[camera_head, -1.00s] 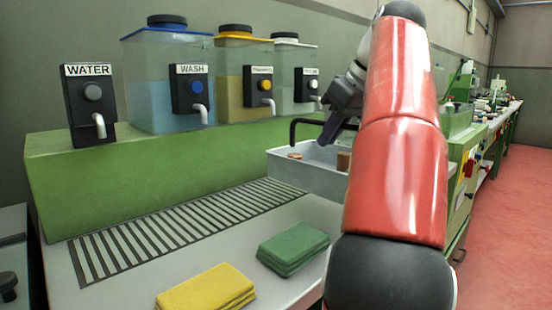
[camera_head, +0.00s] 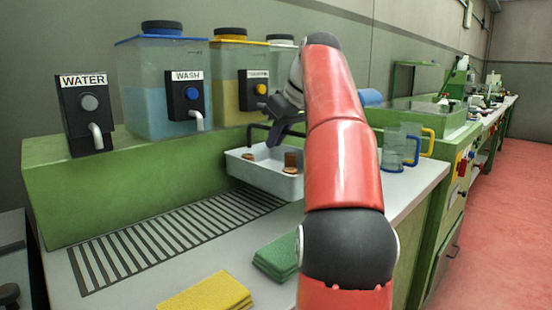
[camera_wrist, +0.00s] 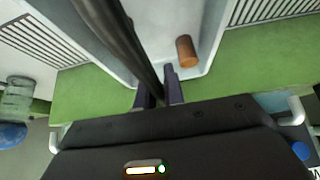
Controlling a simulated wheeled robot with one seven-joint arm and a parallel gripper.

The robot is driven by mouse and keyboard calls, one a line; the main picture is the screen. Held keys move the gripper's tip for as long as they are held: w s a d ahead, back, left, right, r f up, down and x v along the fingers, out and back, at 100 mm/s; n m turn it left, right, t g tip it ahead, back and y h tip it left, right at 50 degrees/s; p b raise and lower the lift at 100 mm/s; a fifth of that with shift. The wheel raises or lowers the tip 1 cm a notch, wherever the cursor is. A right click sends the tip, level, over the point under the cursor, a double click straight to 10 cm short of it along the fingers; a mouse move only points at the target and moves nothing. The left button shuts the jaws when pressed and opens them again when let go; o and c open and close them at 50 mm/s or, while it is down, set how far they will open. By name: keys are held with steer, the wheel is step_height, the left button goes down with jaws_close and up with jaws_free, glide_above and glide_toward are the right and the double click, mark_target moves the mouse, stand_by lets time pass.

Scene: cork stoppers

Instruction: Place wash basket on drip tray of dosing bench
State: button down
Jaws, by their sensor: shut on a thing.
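The wash basket (camera_head: 262,181) is a pale open tub with a black handle (camera_head: 258,127). Brown cork stoppers (camera_head: 290,160) are inside it. My gripper (camera_head: 279,134) is shut on the handle, which runs between its fingers in the wrist view (camera_wrist: 157,92). One cork (camera_wrist: 186,51) shows in the basket there. The drip tray (camera_head: 150,242) is the slatted grille let into the dosing bench top. In the head view the basket overlaps the grille's far right end. I cannot tell whether it touches the bench or hangs above it.
Dispensers stand on the green ledge (camera_head: 100,185) behind: WATER (camera_head: 88,118), WASH (camera_head: 160,95) and others. A yellow cloth stack (camera_head: 207,292) and a green one (camera_head: 277,257) lie in front of the grille. Clear mugs (camera_head: 394,150) stand right of my arm.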

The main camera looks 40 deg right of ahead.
step_height(320, 180, down, 5)
steer(key=shift+s+r+b, duration=0.1)
steer(key=shift+r+b, duration=0.05)
steer(key=shift+b, duration=1.05)
steer(key=shift+w+f, duration=0.25)
steer(key=shift+f, duration=0.1)
steer(key=shift+f, duration=0.15)
steer(key=c, duration=1.5)
jaws_free()
steer(key=shift+s+r, duration=0.15)
steer(key=shift+r, duration=0.3)
steer(key=p+v, duration=0.3)
steer(key=v, duration=0.6)
steer(key=shift+v, duration=1.25)
